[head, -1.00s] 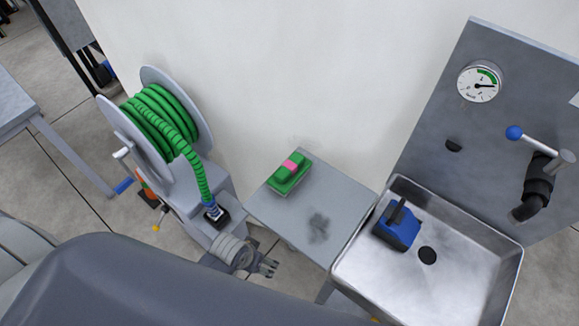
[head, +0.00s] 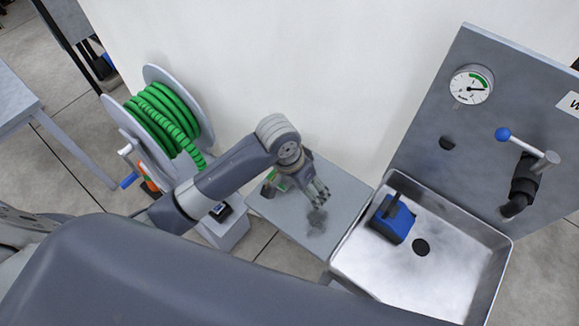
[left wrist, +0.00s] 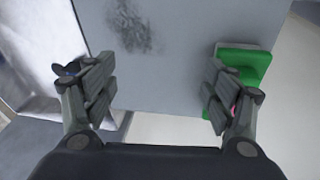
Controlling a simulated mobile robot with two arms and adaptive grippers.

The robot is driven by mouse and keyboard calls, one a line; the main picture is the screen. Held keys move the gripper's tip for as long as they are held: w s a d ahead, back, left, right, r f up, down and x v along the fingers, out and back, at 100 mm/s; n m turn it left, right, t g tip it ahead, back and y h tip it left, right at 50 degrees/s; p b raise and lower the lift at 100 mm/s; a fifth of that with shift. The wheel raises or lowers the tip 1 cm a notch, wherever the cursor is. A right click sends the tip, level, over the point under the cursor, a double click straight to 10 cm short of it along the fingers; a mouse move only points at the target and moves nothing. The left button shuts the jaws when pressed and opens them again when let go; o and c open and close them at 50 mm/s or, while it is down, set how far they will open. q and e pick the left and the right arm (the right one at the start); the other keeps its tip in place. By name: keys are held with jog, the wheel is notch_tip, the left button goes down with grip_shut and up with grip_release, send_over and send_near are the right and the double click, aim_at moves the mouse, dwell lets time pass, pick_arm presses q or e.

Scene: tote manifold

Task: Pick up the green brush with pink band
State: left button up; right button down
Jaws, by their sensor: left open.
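The green brush (head: 280,184) with a pink band lies on the small grey table (head: 345,200). In the head view my left arm hides most of it. My left gripper (head: 317,194) is open and empty above the table, to the right of the brush. In the left wrist view the brush (left wrist: 244,62) is at the right, partly behind the right finger, with a bit of pink showing beside that finger. The gripper (left wrist: 162,95) has its fingers wide apart, with bare tabletop between and beyond them. My right gripper is not in view.
A metal sink (head: 440,262) with a blue tool (head: 392,220) in it stands right of the table. A green hose reel (head: 165,120) stands to the left. A wall rises behind the table. A panel with a gauge (head: 471,86) and blue-knobbed lever (head: 503,134) is above the sink.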

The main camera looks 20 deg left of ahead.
pick_arm(q)
jog(key=w+a+r+y, duration=0.1)
jog(key=w+a+r, duration=0.1)
jog(key=w+a+r+g, duration=0.1)
jog(key=w+a+r, duration=0.1)
jog(key=w, duration=0.1)
jog(key=w+a+r+y, duration=0.1)
jog(key=w+a+r, duration=0.1)
jog(key=w+r, duration=0.1)
jog(key=shift+w+a+n+y, duration=0.2)
jog(key=shift+a+n+y, duration=0.1)
jog(key=shift+a+n, duration=0.1)
notch_tip(320, 180, down, 5)
jog(key=shift+p, duration=0.65)
jog(key=shift+f+p, duration=0.35)
jog(key=shift+f, duration=0.25)
jog(key=shift+d+f+p, duration=0.1)
jog(key=shift+f+p, duration=0.4)
jog(key=shift+f, duration=1.65)
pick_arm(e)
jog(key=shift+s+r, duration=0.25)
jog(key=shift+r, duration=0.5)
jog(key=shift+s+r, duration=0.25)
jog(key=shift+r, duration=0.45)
pick_arm(q)
jog(key=shift+c, duration=0.4)
jog(key=c, duration=1.1)
